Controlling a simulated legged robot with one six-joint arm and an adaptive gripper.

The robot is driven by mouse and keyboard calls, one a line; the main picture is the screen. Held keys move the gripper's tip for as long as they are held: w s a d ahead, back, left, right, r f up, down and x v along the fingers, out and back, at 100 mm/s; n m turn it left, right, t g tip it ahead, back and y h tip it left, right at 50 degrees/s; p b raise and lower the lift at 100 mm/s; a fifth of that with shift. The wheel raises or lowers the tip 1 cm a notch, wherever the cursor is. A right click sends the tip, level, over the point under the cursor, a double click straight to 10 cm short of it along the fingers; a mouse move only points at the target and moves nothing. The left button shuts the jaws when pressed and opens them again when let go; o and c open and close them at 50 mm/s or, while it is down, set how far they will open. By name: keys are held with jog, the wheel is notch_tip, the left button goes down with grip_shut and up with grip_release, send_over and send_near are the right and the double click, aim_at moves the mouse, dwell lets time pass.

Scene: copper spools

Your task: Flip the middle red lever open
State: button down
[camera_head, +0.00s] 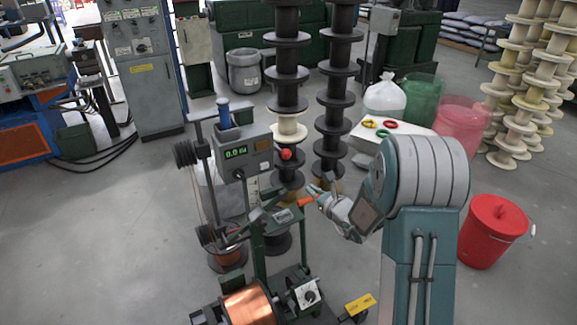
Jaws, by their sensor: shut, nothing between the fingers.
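A green winding machine stands in the centre, with a grey display box (243,150) at its top. A short red-orange lever (306,201) sticks out to the right at the machine's middle height. A round red knob (286,154) shows higher up, beside the display box. My gripper (317,192) comes in from the right, its fingertips beside the lever's outer end. It is shut, with nothing seen held. I cannot tell whether the fingertips touch the lever. Part of the lever's far side is hard to make out at this size.
A copper spool (248,306) sits low on the machine's front. Tall stacks of dark spools (335,100) stand behind. A white table (400,132) with coloured rings and a red bin (491,231) are to the right. Open floor (90,240) lies left.

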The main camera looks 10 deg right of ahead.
jog(key=shift+d+f, duration=0.1)
jog(key=shift+d, duration=0.15)
send_near(279, 150)
jog(key=w+f, duration=0.3)
jog(key=f, duration=0.1)
jog(key=shift+w+a+r, duration=0.1)
jog(key=shift+w+a, duration=0.05)
jog(key=shift+a, duration=0.2)
jog(key=shift+a, duration=0.1)
jog(key=shift+r+g+h, duration=0.3)
jog(key=shift+r+g, duration=0.1)
